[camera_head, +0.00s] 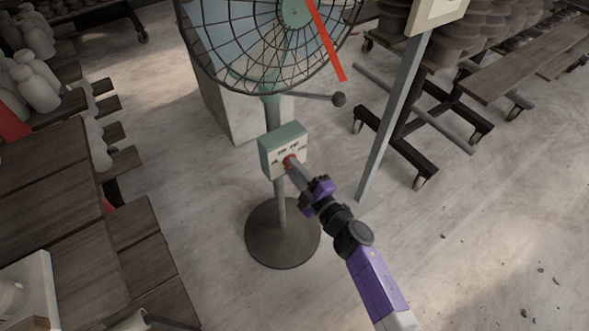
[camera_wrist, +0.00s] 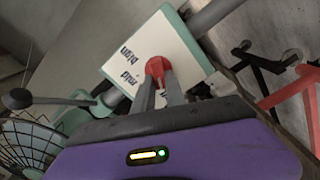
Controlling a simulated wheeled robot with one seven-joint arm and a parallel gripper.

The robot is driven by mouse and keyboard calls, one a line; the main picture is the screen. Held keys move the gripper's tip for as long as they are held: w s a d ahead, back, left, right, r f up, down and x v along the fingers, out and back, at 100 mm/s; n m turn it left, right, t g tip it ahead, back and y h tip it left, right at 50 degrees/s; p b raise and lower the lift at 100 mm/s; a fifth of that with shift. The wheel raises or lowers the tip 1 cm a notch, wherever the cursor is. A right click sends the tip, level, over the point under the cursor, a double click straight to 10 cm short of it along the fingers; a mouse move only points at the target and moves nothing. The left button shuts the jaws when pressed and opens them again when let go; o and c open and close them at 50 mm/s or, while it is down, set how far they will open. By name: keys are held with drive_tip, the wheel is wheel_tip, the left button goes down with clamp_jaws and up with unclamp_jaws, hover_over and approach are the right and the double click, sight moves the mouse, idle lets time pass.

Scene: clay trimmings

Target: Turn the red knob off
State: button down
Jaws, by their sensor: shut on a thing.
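The red knob (camera_head: 289,161) sits on the pale front of a green control box (camera_head: 283,139) on the fan's post. My gripper (camera_head: 292,168) reaches up to it from the lower right. In the wrist view the red knob (camera_wrist: 157,66) shows between my gripper's fingertips (camera_wrist: 158,80), and the gripper is shut on it. The panel around it has dark lettering, partly covered by my fingers. I cannot read the knob's setting. The caged fan (camera_head: 270,40) stands above the box, with a red strip across its front.
The fan's round base (camera_head: 282,233) rests on the floor below the box. A grey sign post (camera_head: 395,115) and a wheeled rack stand to the right. Wooden tables (camera_head: 65,220) with pale bottles line the left. The floor at lower right is mostly clear, with small scraps.

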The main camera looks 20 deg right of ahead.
drive_tip(key=shift+a+n, duration=0.1)
drive_tip(key=shift+n, duration=0.4)
drive_tip(key=c, duration=1.4)
unclamp_jaws()
drive_tip(key=shift+s+d+p, duration=0.15)
drive_tip(key=shift+s+d, duration=0.1)
drive_tip(key=shift+s, duration=1.05)
drive_tip(key=shift+s+d+p, duration=0.1)
drive_tip(key=shift+s+d, duration=0.15)
drive_tip(key=shift+s, duration=1.05)
drive_tip(key=shift+s+d+p, duration=0.15)
drive_tip(key=shift+s+d, duration=0.1)
drive_tip(key=shift+s, duration=1.05)
drive_tip(key=shift+f, duration=0.1)
